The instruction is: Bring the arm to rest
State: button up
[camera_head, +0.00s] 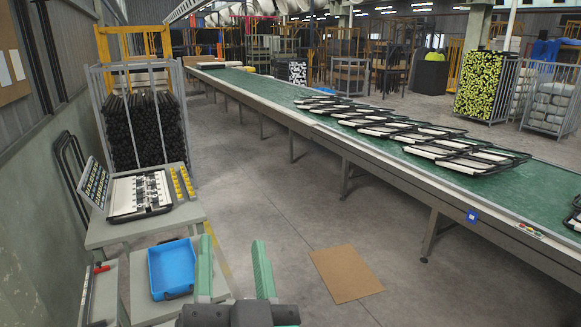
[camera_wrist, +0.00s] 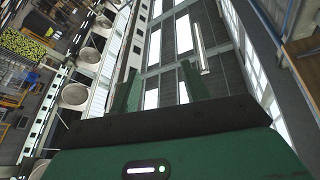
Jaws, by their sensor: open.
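My gripper (camera_head: 233,270) shows at the bottom of the head view, with two green fingers pointing up and spread apart. It is open, and nothing is between the fingers. In the wrist view the open gripper (camera_wrist: 160,88) points toward the roof and the upper walls of the hall. It touches nothing in either view. Most of my arm is outside the head view.
A blue bin (camera_head: 171,268) stands on a low table left of my gripper. A work table (camera_head: 100,233) behind it bears a tray of parts (camera_head: 140,194). A green conveyor (camera_head: 300,112) with folded lounger frames (camera_head: 465,155) runs along the right. The floor between is clear except for a brown mat (camera_head: 345,273).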

jog(key=s+d+r+n+t+h, duration=0.2)
jog(key=s+d+r+t+h, duration=0.25)
jog(key=s+d+r, duration=0.45)
notch_tip(320, 180, up, 16)
jog(key=a+p, duration=0.2)
jog(key=p, duration=1.3)
jog(key=shift+g+p, duration=0.35)
jog(key=shift+g, duration=0.1)
jog(key=shift+a, duration=0.1)
